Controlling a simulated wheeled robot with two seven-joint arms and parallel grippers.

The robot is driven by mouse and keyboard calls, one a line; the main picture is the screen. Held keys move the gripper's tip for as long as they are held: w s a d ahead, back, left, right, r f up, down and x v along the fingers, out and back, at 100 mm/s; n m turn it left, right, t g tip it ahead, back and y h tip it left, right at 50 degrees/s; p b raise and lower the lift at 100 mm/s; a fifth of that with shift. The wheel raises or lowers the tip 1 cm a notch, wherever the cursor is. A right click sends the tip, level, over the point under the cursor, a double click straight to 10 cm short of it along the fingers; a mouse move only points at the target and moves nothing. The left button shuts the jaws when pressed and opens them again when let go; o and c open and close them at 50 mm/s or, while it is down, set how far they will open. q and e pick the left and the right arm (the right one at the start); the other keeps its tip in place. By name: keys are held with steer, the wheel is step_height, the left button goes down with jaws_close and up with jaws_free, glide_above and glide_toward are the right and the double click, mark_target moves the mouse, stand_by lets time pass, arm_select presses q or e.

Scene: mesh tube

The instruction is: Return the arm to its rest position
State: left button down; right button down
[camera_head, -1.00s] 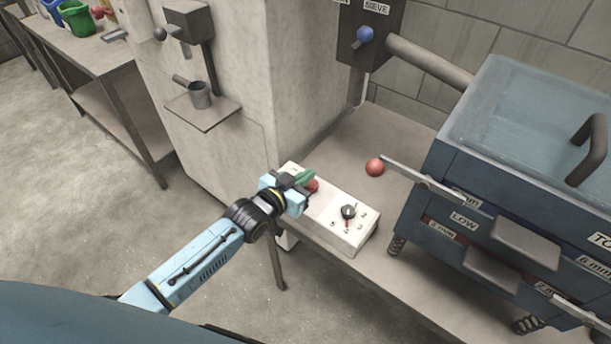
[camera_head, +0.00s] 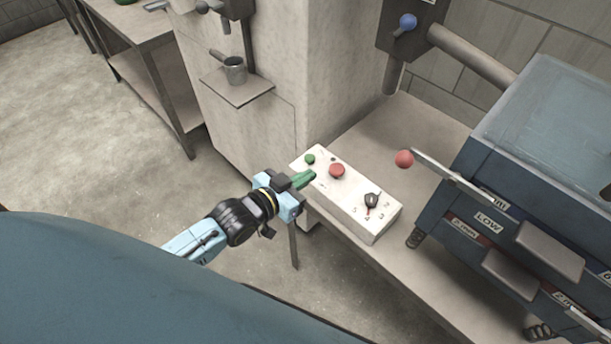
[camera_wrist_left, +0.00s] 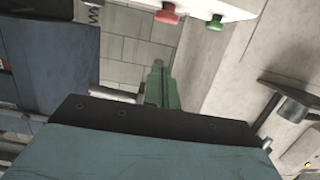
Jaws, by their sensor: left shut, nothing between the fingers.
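My left gripper (camera_head: 303,180) shows in the head view, just left of a white control box. Its green fingers are shut with nothing between them, and they show in the left wrist view (camera_wrist_left: 158,85) too. The control box (camera_head: 352,208) has a green button (camera_head: 310,159), a red button (camera_head: 337,170) and a dark knob (camera_head: 371,200). The fingertips appear close to the box's near left edge; I cannot tell whether they touch it. In the left wrist view the red button (camera_wrist_left: 167,15) and green button (camera_wrist_left: 215,22) are apart from the fingers. My right gripper is not in view.
A blue sieve machine (camera_head: 500,200) with a lever ending in a red ball (camera_head: 404,159) stands at the right. A pale column (camera_head: 300,80) with a small shelf (camera_head: 237,88) rises behind. A metal table (camera_head: 135,45) stands at the back left. The floor at left is clear.

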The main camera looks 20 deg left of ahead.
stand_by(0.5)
arm_select(q)
steer(key=s+a+f+n+g+y, duration=0.15)
steer(key=s+f, duration=0.25)
steer(key=f, duration=0.5)
steer(key=s+a+f+g+y, duration=0.1)
steer(key=s+a+f+g, duration=0.3)
steer(key=f, duration=0.5)
steer(key=s+a+f+g+y, duration=0.1)
steer(key=s+f+y, duration=0.1)
steer(key=s+f, duration=0.5)
steer(key=s+f+g, duration=0.3)
steer(key=s+f, duration=0.4)
steer(key=s, duration=0.5)
steer(key=s+f+g, duration=0.4)
steer(key=s+f, duration=0.4)
steer(key=s, duration=0.4)
steer(key=shift+s+d+y, duration=0.35)
steer(key=shift+s+d, duration=0.05)
